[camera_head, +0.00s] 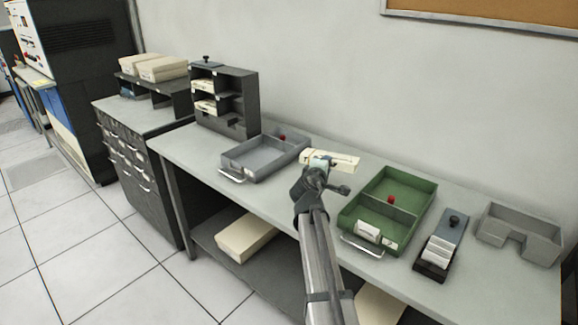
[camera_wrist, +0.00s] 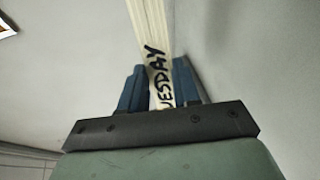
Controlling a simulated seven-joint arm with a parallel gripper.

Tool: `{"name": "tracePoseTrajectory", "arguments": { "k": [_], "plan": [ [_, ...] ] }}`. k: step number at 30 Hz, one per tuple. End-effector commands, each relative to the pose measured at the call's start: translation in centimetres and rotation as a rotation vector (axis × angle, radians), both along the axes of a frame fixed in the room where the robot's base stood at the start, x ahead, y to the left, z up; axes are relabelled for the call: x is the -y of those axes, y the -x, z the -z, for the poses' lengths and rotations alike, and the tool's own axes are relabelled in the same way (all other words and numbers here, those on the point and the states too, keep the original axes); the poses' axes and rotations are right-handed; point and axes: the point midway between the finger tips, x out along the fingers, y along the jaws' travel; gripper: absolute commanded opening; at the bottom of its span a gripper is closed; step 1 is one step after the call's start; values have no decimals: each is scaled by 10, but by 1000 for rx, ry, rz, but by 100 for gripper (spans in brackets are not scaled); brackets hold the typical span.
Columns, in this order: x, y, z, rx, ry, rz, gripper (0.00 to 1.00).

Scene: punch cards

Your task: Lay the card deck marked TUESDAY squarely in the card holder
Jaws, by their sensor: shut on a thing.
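The cream card deck (camera_head: 343,162) is in my gripper (camera_head: 320,167), over the back middle of the counter between the grey and green trays. In the wrist view the deck (camera_wrist: 151,25) stands between the two blue fingers of my gripper (camera_wrist: 159,70), which are shut on it. Black letters reading "UESDAY" show on its edge; the first letter is hidden. The gap under the deck cannot be judged. The grey open-topped box with a notched front, apparently the card holder (camera_head: 540,246), stands at the counter's right end, apart from the deck, and looks empty.
A green divided tray (camera_head: 412,184) and a black card box with a knob (camera_head: 451,229) stand between my gripper and the grey holder. A grey tray (camera_head: 254,170) and a dark pigeonhole rack (camera_head: 240,97) stand left. The wall is close behind.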

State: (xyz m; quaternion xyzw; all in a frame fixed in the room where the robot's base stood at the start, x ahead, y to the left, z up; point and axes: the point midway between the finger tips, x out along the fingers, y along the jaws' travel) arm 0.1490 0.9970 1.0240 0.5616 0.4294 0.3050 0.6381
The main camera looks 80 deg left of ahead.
Motion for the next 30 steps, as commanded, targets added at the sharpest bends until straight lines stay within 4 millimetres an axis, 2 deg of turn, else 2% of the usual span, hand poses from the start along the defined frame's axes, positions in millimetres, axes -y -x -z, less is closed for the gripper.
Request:
{"name": "tracePoseTrajectory", "arguments": {
  "k": [1, 3, 11, 17, 23, 30],
  "plan": [
    [7, -22, 0, 5, -7, 10, 0],
    [14, -48, -1, 9, -15, 21, 0],
    [47, -145, -1, 27, -48, 65, 0],
    [79, -216, -2, 41, -71, 103, 0],
    [117, -284, -1, 56, -93, 145, 0],
    [171, -361, 0, 76, -117, 199, 0]
  ]
}}
